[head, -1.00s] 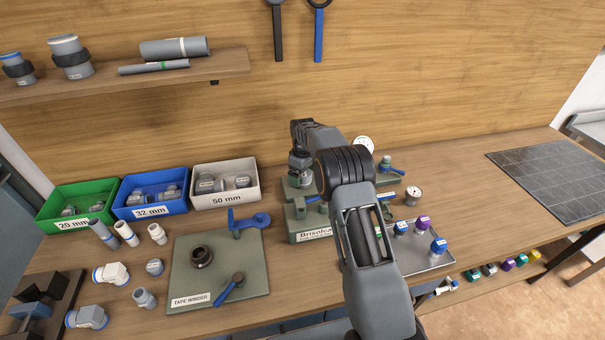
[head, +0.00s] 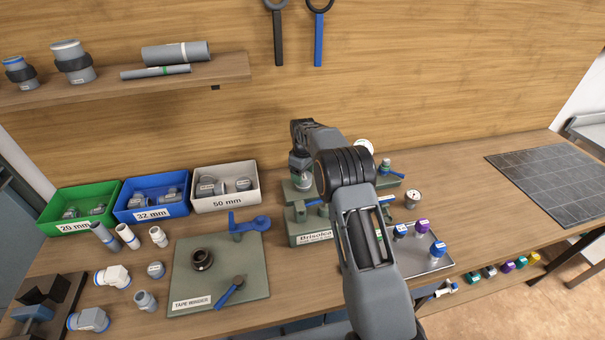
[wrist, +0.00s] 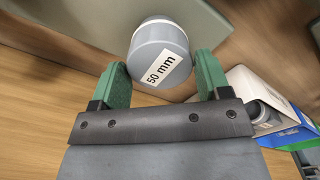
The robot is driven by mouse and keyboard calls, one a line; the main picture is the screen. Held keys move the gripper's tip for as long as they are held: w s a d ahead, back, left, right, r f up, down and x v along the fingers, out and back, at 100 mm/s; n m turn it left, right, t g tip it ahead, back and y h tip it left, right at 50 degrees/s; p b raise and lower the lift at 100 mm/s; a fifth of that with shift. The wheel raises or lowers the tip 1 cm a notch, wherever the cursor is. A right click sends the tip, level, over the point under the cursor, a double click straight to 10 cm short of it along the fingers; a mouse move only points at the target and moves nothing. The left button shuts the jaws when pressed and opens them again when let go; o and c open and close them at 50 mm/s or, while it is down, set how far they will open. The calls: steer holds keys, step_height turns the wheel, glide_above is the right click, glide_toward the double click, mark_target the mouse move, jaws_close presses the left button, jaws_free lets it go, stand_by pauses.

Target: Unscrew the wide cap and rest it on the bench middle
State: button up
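The wide cap (wrist: 160,52) is a grey cylinder with a white "50 mm" label and a pale rim at its far end. In the head view my gripper (head: 300,178) is above the back left of the green manifold stand (head: 308,228), and the cap is mostly hidden there. I cannot tell whether the cap is still seated on its outlet. The wooden bench (head: 460,200) runs beneath.
A green tape winder board (head: 190,275) with a blue lever lies left of the stand. A metal tray (head: 432,262) with coloured caps and a gauge (head: 412,199) are on the right. Green, blue and white bins (head: 225,204) line the back left.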

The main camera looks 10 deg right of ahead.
steer(key=c, duration=0.5)
steer(key=shift+r, duration=0.35)
steer(key=shift+r+p, duration=1.6)
steer(key=shift+r, duration=0.55)
steer(key=shift+r, duration=0.1)
